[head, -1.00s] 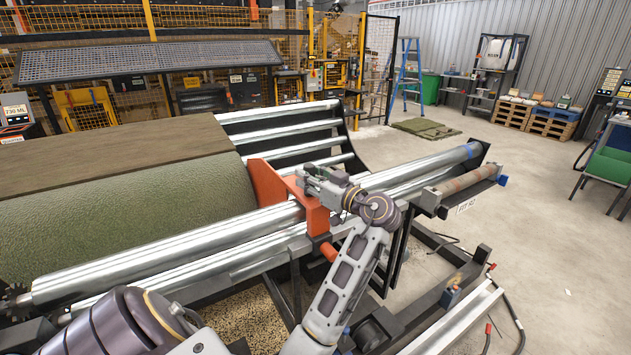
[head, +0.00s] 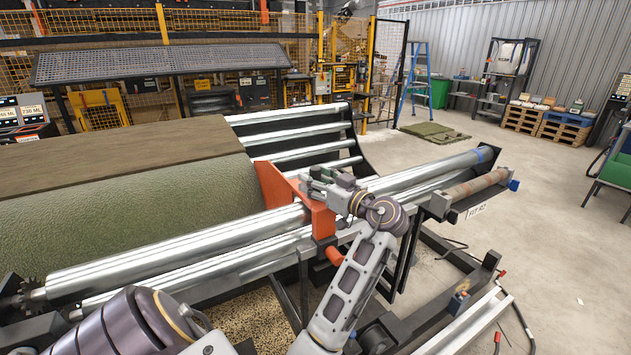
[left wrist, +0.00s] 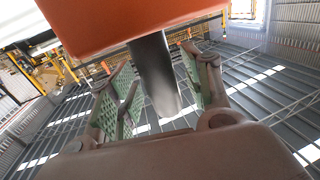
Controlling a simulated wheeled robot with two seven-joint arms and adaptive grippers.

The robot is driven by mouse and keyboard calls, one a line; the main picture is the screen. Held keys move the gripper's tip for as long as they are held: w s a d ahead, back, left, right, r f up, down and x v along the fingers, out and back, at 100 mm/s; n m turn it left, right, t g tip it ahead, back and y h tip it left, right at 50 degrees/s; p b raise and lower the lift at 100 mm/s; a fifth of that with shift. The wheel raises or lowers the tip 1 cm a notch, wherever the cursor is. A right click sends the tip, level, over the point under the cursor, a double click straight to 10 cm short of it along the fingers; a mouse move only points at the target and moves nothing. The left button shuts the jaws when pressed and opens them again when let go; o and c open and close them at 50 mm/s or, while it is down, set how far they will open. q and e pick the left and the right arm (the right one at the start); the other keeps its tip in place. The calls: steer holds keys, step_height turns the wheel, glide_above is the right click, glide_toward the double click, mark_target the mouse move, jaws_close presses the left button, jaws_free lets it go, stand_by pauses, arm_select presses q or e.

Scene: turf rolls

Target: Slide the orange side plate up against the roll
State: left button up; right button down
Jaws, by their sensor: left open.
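The orange side plate (head: 287,196) stands upright across the rollers at the right end of the green turf roll (head: 130,208). It appears very close to the roll's end; I cannot tell whether they touch. My left gripper (head: 332,184) is at the plate's right side, near its top. In the left wrist view, the orange plate (left wrist: 140,18) fills the top. A dark bar (left wrist: 154,75) extends from beneath it between my gripper's two green-padded fingers (left wrist: 158,85). The fingers are open, with visible gaps beside the bar. My right gripper is not in view.
Shiny steel rollers (head: 180,250) run under the roll and past the plate to the right. An orange handle (head: 334,256) sticks out below the plate. A rusty roller (head: 475,187) lies at the frame's right end. Open concrete floor (head: 560,220) is on the right.

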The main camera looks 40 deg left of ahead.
arm_select(q)
steer(key=d, duration=0.7)
steer(key=shift+s+d, duration=0.2)
steer(key=shift+d, duration=0.05)
steer(key=shift+m, duration=0.3)
stand_by(0.4)
